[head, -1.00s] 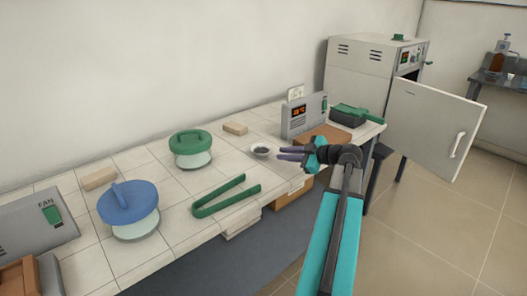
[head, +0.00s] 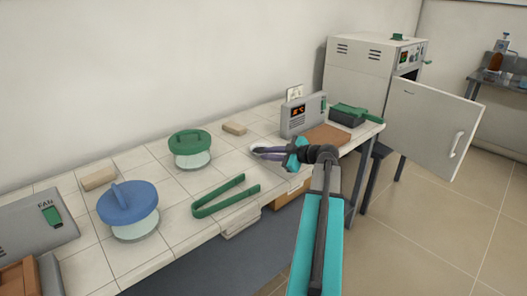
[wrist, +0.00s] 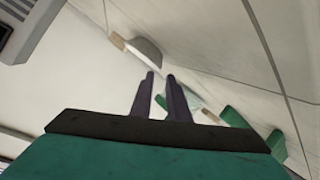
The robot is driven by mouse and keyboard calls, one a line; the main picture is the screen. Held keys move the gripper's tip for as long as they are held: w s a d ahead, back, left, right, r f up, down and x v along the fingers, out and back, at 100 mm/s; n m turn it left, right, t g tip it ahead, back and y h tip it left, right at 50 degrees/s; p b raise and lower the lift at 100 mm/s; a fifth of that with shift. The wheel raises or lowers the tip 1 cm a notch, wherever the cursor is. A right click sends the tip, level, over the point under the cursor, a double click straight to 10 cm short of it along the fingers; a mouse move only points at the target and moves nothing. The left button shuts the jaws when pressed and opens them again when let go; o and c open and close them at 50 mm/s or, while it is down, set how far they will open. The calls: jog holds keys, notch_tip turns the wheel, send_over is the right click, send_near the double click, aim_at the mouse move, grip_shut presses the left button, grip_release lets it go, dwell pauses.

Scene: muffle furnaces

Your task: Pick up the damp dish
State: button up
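The damp dish is a small, shallow white dish (head: 258,145) on the tiled bench, in the middle of the head view. It also shows in the wrist view (wrist: 146,52), just beyond my fingertips. My gripper (head: 256,152) is at the dish's near side in the head view, and its dark fingers hide part of the dish. In the wrist view my gripper (wrist: 161,76) has its two fingers apart with nothing seen between them. I cannot tell whether a fingertip touches the dish.
Green tongs (head: 225,195) lie left of my arm. A green-lidded dish (head: 190,148) and a blue-lidded dish (head: 128,205) stand farther left. A grey display unit (head: 303,115) and a brown board (head: 326,136) are to the right. A furnace door (head: 432,125) stands open at far right.

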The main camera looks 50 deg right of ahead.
aim_at(260, 160)
jog(key=shift+p+x, duration=0.35)
jog(key=shift+x, duration=2.25)
jog(key=shift+d+r, duration=0.1)
jog(key=shift+d, duration=0.05)
grip_shut()
